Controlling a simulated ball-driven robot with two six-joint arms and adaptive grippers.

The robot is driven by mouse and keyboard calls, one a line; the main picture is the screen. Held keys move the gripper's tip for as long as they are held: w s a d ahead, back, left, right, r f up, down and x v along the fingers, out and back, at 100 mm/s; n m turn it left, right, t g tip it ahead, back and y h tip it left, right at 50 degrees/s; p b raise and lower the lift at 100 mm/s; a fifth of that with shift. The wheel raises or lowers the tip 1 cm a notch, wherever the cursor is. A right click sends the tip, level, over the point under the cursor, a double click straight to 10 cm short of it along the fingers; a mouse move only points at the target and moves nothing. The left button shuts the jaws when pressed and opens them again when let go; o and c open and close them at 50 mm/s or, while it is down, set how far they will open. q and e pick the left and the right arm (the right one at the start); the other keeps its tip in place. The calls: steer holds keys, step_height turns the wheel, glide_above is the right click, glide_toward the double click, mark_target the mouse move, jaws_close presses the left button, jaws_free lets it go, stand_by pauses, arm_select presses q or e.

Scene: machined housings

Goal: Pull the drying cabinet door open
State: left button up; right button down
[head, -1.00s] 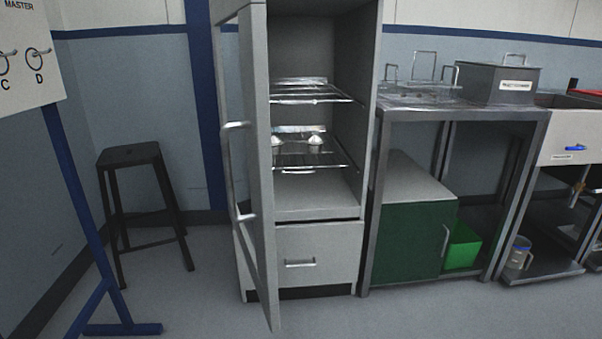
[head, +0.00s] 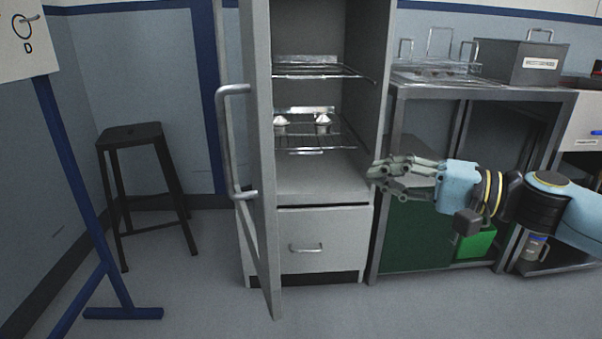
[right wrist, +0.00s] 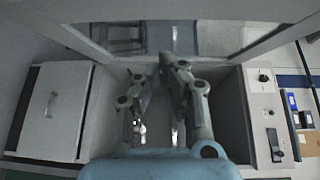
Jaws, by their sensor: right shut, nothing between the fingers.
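The drying cabinet (head: 381,95) stands in the middle of the head view. Its door (head: 262,170) stands open, swung out on the left side and seen nearly edge-on. A long metal handle (head: 227,145) is on the door's outer left face. My right gripper (head: 376,171) is shut and empty, in front of the cabinet's right side wall and apart from the door and handle. In the right wrist view its fingers (right wrist: 168,62) are together at the tips. My left gripper is not in view.
Wire shelves (head: 318,72) and two small pale metal parts (head: 323,123) are inside the cabinet. A drawer (head: 325,240) is below. A dark stool (head: 135,135) and blue stand (head: 82,205) are left. A steel bench (head: 480,93) is right. The floor in front is clear.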

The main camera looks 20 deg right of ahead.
steer(key=w+a+r, duration=0.1)
steer(key=w+a, duration=0.2)
steer(key=a, duration=0.3)
steer(key=w+a+r+y, duration=0.1)
steer(key=w+a, duration=0.2)
steer(key=a, duration=0.3)
steer(key=shift+w+p, duration=0.4)
steer(key=shift+p, duration=0.05)
steer(key=shift+r, duration=0.1)
